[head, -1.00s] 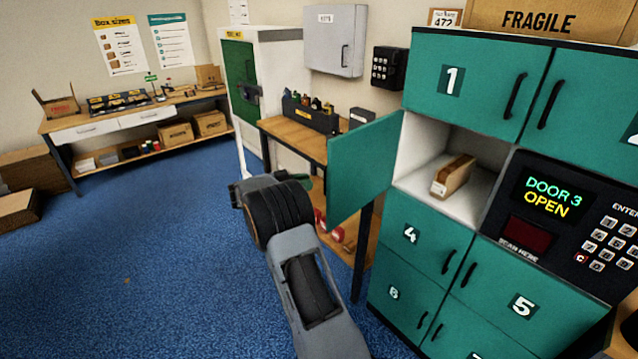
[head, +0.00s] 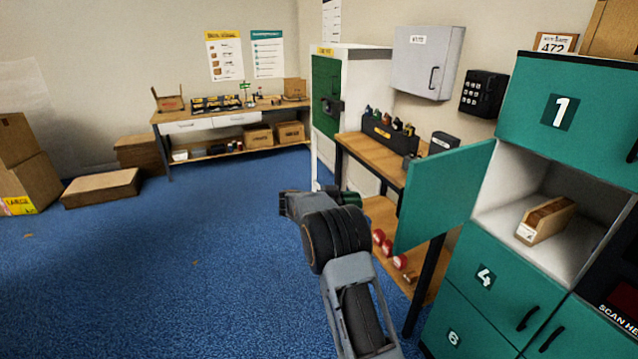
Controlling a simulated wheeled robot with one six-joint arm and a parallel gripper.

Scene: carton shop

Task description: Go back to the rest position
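My arm reaches up from the bottom of the head view, its links dark and grey. Its far end, with my gripper (head: 296,203), points away to the left over the blue floor. The fingers are too small and turned away to tell whether they are open or shut. The teal locker (head: 548,142) stands at the right. Its door 3 (head: 445,198) hangs open to the left, just right of my arm. Inside that open compartment lies a small brown carton (head: 545,220), apart from my gripper.
A wooden side table (head: 372,153) with a dark tool caddy (head: 390,134) stands behind the open door. A white cabinet with a green door (head: 326,102) is beyond it. A workbench (head: 205,113) and cardboard boxes (head: 28,182) line the back.

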